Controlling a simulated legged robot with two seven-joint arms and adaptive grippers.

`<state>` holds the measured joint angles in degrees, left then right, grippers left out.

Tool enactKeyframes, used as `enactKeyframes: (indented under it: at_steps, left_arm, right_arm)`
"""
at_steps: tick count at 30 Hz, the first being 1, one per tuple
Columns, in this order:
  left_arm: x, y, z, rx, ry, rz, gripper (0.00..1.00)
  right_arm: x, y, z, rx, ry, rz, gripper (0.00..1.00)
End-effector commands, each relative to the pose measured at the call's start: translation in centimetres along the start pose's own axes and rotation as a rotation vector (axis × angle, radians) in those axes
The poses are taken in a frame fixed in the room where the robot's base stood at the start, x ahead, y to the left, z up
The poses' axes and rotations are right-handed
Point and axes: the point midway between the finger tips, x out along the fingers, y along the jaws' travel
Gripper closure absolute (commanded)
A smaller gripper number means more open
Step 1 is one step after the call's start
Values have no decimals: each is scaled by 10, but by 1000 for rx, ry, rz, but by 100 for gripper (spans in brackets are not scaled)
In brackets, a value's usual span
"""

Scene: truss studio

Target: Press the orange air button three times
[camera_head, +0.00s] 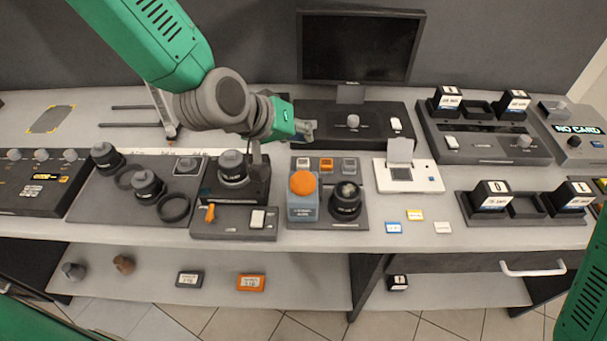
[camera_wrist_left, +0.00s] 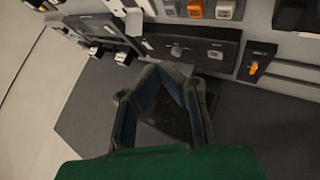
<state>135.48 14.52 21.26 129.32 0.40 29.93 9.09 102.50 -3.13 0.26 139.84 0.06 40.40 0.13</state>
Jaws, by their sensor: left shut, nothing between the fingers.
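A round orange push button (camera_head: 303,182) sits on top of a blue-grey box on a dark board in the middle of the bench. Behind it is a smaller orange button (camera_head: 326,164) in a row between two grey ones; I cannot read which label says air. My left gripper (camera_head: 308,130) is shut and empty above the bench, behind and above both orange buttons, touching neither. In the left wrist view its fingers (camera_wrist_left: 161,75) meet at the tips, and an orange button (camera_wrist_left: 195,8) shows at the top edge. My right gripper is out of view.
A black lens-like part (camera_head: 346,200) stands right of the orange dome. A black device with an orange lever (camera_head: 210,213) is on its left. A white device (camera_head: 408,177) stands to the right. A monitor (camera_head: 360,48) stands behind. Small cards lie on the bench front.

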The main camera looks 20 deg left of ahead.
Motion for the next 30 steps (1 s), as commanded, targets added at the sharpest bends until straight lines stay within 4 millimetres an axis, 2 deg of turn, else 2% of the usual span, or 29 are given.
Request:
enactKeyframes:
  at_steps: [8, 18, 24, 30]
  left_arm:
    - [18, -13, 13, 1, -1, -1, 100]
    - [51, -38, 38, 1, -1, -1, 100]
    - [60, -44, 44, 2, 0, 0, 100]
    - [60, -44, 44, 2, 1, 0, 100]
  right_arm:
    - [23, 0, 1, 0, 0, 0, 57]
    - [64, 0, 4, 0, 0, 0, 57]
    - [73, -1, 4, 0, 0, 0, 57]
    - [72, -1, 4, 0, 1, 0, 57]
